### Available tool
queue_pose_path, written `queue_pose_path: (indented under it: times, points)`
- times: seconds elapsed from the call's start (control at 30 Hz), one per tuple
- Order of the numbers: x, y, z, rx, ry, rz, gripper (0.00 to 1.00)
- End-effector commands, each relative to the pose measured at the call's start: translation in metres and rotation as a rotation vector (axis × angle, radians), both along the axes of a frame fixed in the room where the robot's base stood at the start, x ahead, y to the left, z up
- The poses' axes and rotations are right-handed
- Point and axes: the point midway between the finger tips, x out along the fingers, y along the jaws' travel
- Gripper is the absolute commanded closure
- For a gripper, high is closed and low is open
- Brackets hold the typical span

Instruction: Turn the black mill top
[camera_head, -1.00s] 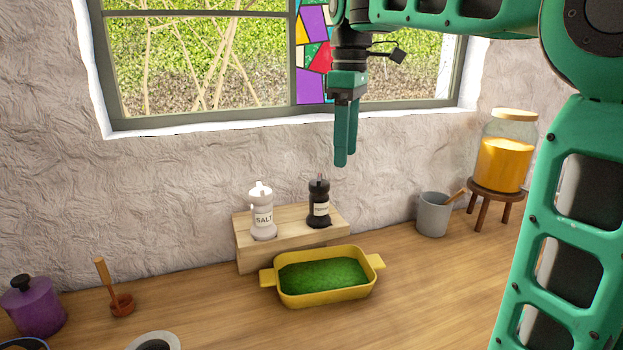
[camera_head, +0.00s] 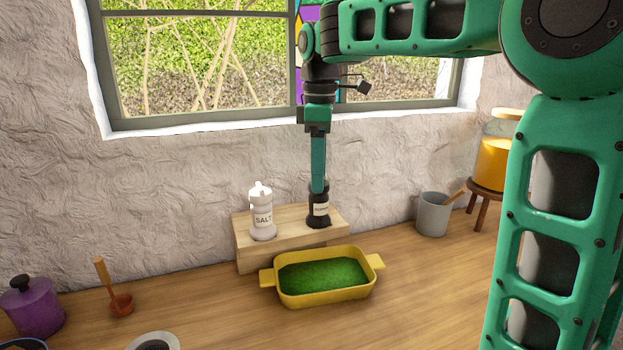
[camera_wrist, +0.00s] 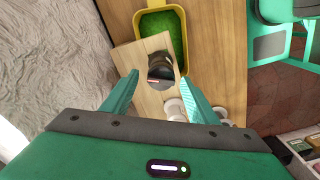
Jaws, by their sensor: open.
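My gripper (camera_head: 318,190) points straight down at the mill's top in the head view and hides the top's upper part. In the wrist view the mill (camera_wrist: 161,72) shows from above, beyond and between the two fingertips. My gripper (camera_wrist: 160,82) is open there, with a finger to each side and nothing held. The head view does not show whether the fingers touch the mill.
The white salt mill (camera_head: 262,212) stands left on the same wooden stand (camera_head: 290,236). A yellow dish (camera_head: 325,297) with green contents sits in front. A grey cup (camera_head: 433,215) and a jar on a stool (camera_head: 487,188) are to the right. A purple pot (camera_head: 36,308) is far left.

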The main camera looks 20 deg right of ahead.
Motion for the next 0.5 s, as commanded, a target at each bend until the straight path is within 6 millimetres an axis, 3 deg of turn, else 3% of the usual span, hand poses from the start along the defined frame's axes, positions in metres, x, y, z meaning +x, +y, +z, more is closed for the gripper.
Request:
queue_pose_path:
  times: [0.2,0.47,0.5]
  points:
    - [-0.0001,0.0001,-0.0132,0.0,0.0,0.0,0.46]
    - [-0.0001,0.0002,-0.0141,0.0,0.0,0.0,0.46]
    - [-0.0001,0.0002,-0.0141,0.0,0.0,0.0,0.53]
